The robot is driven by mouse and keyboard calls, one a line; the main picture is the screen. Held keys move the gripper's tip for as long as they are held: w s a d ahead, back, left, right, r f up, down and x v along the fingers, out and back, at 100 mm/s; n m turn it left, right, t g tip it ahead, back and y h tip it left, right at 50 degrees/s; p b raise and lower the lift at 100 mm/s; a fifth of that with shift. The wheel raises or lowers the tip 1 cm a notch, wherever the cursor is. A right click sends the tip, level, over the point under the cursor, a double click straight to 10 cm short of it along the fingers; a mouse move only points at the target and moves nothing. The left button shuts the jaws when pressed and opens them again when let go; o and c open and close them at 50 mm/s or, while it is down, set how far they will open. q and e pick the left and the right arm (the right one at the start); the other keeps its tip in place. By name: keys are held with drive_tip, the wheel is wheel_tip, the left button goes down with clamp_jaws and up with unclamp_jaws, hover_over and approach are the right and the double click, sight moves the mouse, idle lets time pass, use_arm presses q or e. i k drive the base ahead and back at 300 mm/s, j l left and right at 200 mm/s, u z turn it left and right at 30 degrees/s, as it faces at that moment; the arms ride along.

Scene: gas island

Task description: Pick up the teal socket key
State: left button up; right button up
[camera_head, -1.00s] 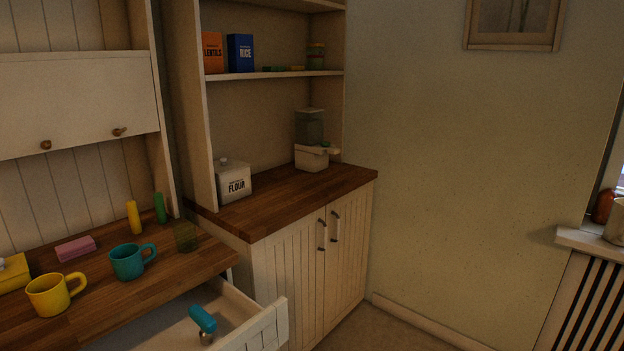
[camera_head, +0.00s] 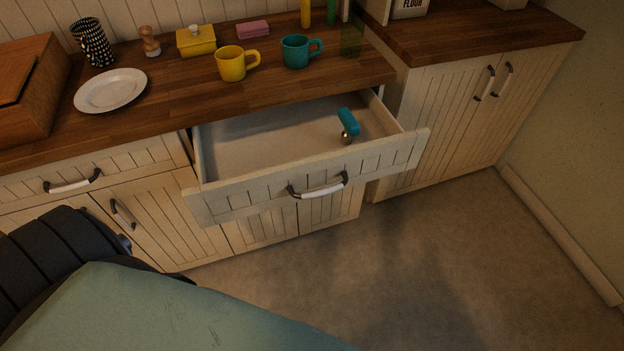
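The teal socket key (camera_head: 348,122) lies in the right part of an open drawer (camera_head: 240,161). It has a teal handle and a round metal end that points toward the drawer front. Nothing is touching it except the drawer. Neither of my grippers shows in the head view.
The drawer front with its handle (camera_head: 318,187) juts out over the floor. On the wooden counter (camera_head: 170,101) stand a yellow mug (camera_head: 231,65), a teal mug (camera_head: 296,52), a yellow butter dish (camera_head: 196,41) and a white plate (camera_head: 110,91). The floor (camera_head: 400,270) is clear.

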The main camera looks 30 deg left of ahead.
sight(352, 127)
drive_tip(key=k+j+u, duration=0.1)
drive_tip(key=u, duration=3.7)
drive_tip(key=i+j+u, duration=0.1)
drive_tip(key=u, duration=0.25)
drive_tip(key=i+j, duration=0.35)
drive_tip(key=i, duration=0.1)
